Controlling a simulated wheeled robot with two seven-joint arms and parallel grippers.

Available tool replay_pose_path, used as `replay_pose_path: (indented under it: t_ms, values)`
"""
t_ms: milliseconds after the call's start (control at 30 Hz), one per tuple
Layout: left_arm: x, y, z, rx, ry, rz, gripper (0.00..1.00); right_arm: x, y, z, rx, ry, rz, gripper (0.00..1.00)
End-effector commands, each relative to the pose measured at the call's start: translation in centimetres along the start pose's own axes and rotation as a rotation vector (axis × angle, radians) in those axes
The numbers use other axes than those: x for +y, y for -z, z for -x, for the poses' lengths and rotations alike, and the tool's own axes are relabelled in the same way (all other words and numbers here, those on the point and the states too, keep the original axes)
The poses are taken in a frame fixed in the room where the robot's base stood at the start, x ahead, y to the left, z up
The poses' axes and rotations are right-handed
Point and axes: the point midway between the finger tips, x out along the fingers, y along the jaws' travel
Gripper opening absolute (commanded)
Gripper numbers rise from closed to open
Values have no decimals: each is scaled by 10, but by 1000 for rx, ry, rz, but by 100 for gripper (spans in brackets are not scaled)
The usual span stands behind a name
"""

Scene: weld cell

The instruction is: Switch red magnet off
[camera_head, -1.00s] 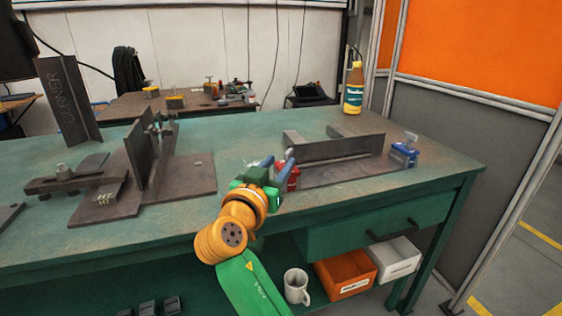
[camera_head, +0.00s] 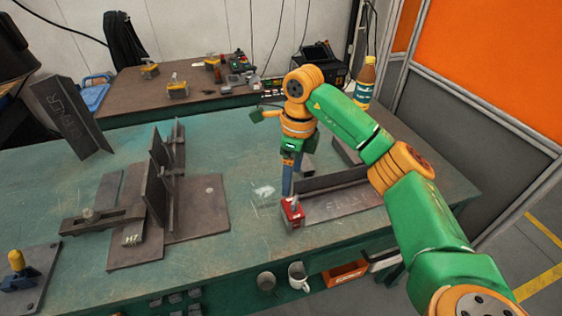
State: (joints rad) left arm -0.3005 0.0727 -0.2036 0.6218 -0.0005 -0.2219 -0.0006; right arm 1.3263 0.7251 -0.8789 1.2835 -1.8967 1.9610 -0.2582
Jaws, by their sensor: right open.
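The red magnet (camera_head: 292,213) sits at the left front end of the dark steel channel (camera_head: 345,190) on the green bench. A small grey switch handle shows on its top. My right gripper (camera_head: 288,190) hangs from above with its blue-grey fingers pointing down, just behind the red magnet's top as seen here. It is open with nothing between the fingers; whether a finger touches the handle I cannot tell. My right arm comes in from the right and hides part of the channel. The blue magnet seen earlier is hidden. My left gripper is not in view.
A dark steel fixture with upright plates (camera_head: 165,185) stands left of the magnet. A yellow-capped bottle (camera_head: 366,80) stands behind my arm. A white mug (camera_head: 298,275) and an orange bin (camera_head: 345,272) are below the bench top. The bench between fixture and magnet is clear.

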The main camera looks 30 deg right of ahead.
Motion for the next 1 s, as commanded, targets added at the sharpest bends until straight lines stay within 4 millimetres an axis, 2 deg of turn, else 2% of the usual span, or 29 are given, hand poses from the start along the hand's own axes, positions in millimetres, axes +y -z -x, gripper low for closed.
replay_pose_path:
  t_ms: [33,100,300,400,500,700,1000]
  values:
    - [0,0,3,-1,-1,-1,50,-2,11,3,38,1,-3,82]
    - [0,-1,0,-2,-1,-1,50,-3,17,-8,61,0,-4,82]
    - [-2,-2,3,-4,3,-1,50,-2,19,-48,60,-2,-3,82]
    - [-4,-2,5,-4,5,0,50,-2,19,-62,58,-2,-2,82]
    - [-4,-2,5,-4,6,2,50,-2,18,-68,55,-1,-2,82]
    - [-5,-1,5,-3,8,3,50,-2,18,-69,53,-1,-2,82]
    - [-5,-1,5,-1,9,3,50,-2,18,-69,53,-1,-2,2]
